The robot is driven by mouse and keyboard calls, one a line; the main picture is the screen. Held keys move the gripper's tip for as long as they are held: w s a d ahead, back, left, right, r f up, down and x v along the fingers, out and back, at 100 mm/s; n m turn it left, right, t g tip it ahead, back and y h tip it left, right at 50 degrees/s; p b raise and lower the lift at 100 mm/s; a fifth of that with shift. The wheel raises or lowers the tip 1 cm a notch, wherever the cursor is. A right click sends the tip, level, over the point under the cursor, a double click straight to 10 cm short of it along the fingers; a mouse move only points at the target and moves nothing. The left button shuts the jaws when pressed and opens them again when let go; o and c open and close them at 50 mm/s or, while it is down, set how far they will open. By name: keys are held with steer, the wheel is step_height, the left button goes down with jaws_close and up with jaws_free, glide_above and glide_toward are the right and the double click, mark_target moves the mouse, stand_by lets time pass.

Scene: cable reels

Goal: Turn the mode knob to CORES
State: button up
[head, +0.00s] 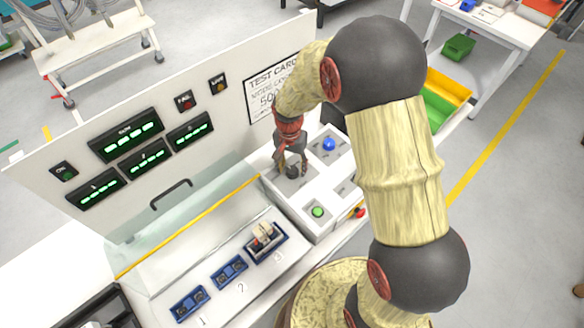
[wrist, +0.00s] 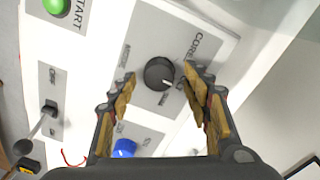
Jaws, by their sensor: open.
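The mode knob (wrist: 158,73) is a round dark knob on a grey plate of the white control box. A pale mark on it points toward the lower right in the wrist view. The printed word CORES (wrist: 205,45) is at the plate's upper right; other labels around the knob are hard to read. My gripper (wrist: 161,76) is open, with one fingertip on each side of the knob. I cannot tell whether the fingers touch it. In the head view my gripper (head: 291,163) points down over the knob (head: 292,172), partly hiding it.
An upright panel (head: 225,125) with green displays and a test card (head: 262,95) stands behind.

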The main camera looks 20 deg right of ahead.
steer(key=shift+f, duration=0.4)
steer(key=shift+c, duration=0.3)
steer(key=c, duration=1.1)
